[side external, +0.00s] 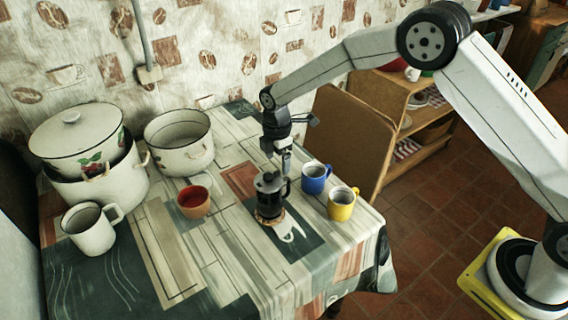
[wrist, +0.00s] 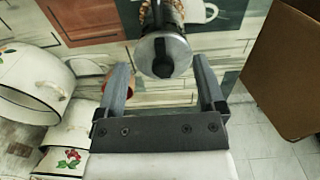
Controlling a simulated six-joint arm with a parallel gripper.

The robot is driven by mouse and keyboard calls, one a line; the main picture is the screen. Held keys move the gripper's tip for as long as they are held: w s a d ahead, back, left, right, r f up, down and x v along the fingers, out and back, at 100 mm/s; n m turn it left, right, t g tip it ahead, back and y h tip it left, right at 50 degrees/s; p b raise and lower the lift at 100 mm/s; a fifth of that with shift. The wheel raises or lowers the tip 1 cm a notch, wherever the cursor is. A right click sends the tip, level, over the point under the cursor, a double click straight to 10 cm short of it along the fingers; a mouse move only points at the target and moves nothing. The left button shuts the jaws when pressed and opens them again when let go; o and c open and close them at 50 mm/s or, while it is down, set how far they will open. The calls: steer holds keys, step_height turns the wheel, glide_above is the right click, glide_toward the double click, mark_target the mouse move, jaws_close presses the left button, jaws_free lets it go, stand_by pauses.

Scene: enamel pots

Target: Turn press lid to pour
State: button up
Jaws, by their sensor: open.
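The French press (side external: 270,197) stands upright on the patterned tablecloth, with a black body, a dark handle on its right side and a round lid (side external: 268,179) on top. In the wrist view the grey metal lid (wrist: 163,54) with its small knob shows between and just ahead of the finger tips. My gripper (side external: 286,160) is open and empty, pointing down just above and slightly right of the press. In the wrist view my gripper (wrist: 162,72) has one finger on each side of the lid, apart from it. I cannot tell the exact height gap.
A blue mug (side external: 314,180) and a yellow mug (side external: 342,205) stand close right of the press. A red cup (side external: 193,203), a white mug (side external: 91,230) and enamel pots (side external: 180,155) stand to the left. A wooden cabinet (side external: 345,135) is behind. The front cloth is clear.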

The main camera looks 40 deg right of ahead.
steer(key=shift+r, duration=1.25)
steer(key=shift+r, duration=0.1)
step_height(320, 180, up, 8)
steer(key=s+d+f+m+t, duration=0.1)
steer(key=s+d+m, duration=0.5)
steer(key=s+m, duration=0.3)
steer(key=s+d+f+m+t, duration=0.1)
steer(key=s+d+m, duration=0.5)
steer(key=s, duration=1)
steer(key=m, duration=0.3)
steer(key=shift+s+f+t, duration=0.25)
steer(key=shift+t, duration=0.05)
